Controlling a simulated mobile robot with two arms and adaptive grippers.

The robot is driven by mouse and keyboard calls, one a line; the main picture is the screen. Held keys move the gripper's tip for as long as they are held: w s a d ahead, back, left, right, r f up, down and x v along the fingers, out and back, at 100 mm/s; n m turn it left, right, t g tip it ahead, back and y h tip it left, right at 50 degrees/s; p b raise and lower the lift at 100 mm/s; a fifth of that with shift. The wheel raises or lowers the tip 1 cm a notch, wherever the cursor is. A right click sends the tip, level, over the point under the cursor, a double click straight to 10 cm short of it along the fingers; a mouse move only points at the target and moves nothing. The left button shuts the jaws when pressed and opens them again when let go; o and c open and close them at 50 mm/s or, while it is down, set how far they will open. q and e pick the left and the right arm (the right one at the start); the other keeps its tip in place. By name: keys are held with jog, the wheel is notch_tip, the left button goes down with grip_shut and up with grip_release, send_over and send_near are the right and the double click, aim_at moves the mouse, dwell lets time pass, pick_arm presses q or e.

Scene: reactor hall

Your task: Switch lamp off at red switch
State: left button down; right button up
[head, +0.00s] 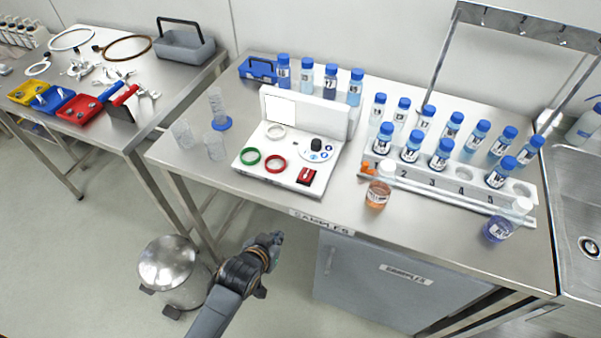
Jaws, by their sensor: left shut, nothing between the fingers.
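A red switch (306,176) sits at the front right corner of a white device (250,181) on the steel table. The device has a bright white panel (280,108) at its upright back, which may be the lamp. A black knob (316,144) and white, green and red rings lie on its top. My left gripper (277,238) is shut and empty, in front of the table's front edge and below the switch in the picture, apart from it. My right gripper does not show.
Clear glass beakers (215,146) stand left of the device. An orange-filled bottle (378,193) and a rack (440,185) with several blue-capped bottles stand to the right. A metal bin (169,264) is on the floor, lower left. A sink (585,200) is at the far right.

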pick_arm(q)
jog(key=w+d+r+t, duration=0.1)
jog(key=r, duration=0.9)
jog(key=w+d+r+t+h, duration=0.1)
jog(key=d+r+t, duration=0.1)
jog(key=r, duration=0.9)
jog(key=shift+t+h+p, duration=0.3)
jog(key=shift+p, duration=0.1)
jog(key=shift+w+r, duration=0.1)
jog(key=p, duration=0.2)
send_over(301, 186)
jog(key=f, duration=0.3)
jog(key=shift+w+f, duration=0.25)
jog(key=shift+f, duration=0.1)
notch_tip(301, 186, down, 3)
jog(key=shift+s+r+p, duration=0.1)
jog(key=shift+r+p, duration=0.1)
jog(key=shift+p, duration=0.15)
jog(key=shift+s+a+f, duration=0.1)
jog(key=shift+s+f, duration=0.1)
jog(key=shift+f, duration=0.65)
